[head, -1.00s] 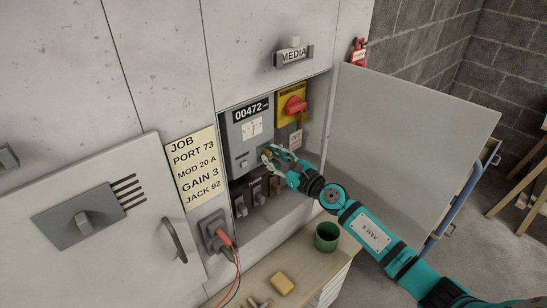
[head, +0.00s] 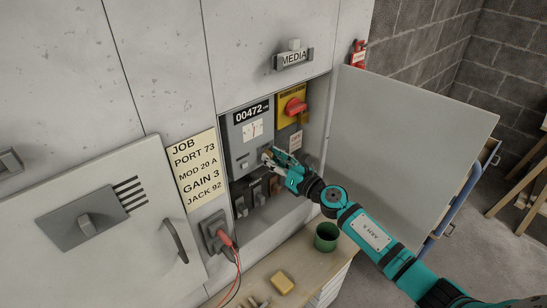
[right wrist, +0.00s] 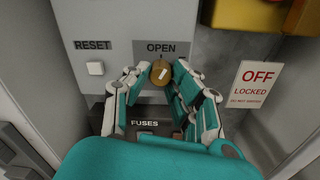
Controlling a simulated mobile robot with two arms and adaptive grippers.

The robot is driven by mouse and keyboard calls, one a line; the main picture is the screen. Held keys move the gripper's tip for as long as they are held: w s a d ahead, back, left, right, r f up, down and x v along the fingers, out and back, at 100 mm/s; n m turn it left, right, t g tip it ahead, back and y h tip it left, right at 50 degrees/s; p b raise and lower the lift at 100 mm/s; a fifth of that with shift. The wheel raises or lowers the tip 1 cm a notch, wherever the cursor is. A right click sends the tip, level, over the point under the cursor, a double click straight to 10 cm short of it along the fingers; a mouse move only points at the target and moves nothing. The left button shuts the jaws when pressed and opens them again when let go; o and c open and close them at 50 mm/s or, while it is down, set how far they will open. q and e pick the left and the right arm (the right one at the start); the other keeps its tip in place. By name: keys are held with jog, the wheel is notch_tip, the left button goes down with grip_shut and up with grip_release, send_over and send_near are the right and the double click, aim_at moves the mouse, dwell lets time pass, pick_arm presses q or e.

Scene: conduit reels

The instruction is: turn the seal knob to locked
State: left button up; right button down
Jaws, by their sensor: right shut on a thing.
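The seal knob (right wrist: 161,73) is a small round brass-coloured knob with a white mark, just under the word OPEN on the grey meter panel (head: 240,140). The mark leans slightly to the right of upright. My right gripper (right wrist: 160,77) is shut on the knob, with a finger on each side of it. In the head view the right gripper (head: 268,156) reaches into the open cabinet and hides most of the knob. My left gripper is not in view.
A RESET button (right wrist: 95,68) is left of the knob. The FUSES block (right wrist: 146,124) is below. A red switch (head: 295,106) on yellow and an OFF LOCKED sign (right wrist: 255,85) are right. The cabinet door (head: 405,150) stands open. A green cup (head: 326,238) is below the arm.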

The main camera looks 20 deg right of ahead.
jog(key=m+p, duration=0.2)
jog(key=m, duration=1)
jog(key=shift+a+m+h+p, duration=0.1)
jog(key=shift+m+h+p, duration=0.2)
dwell(0.4)
jog(key=c, duration=1.1)
grip_release()
jog(key=shift+c, duration=0.2)
jog(key=shift+s, duration=0.15)
jog(key=v, duration=1.2)
jog(key=shift+f, duration=0.2)
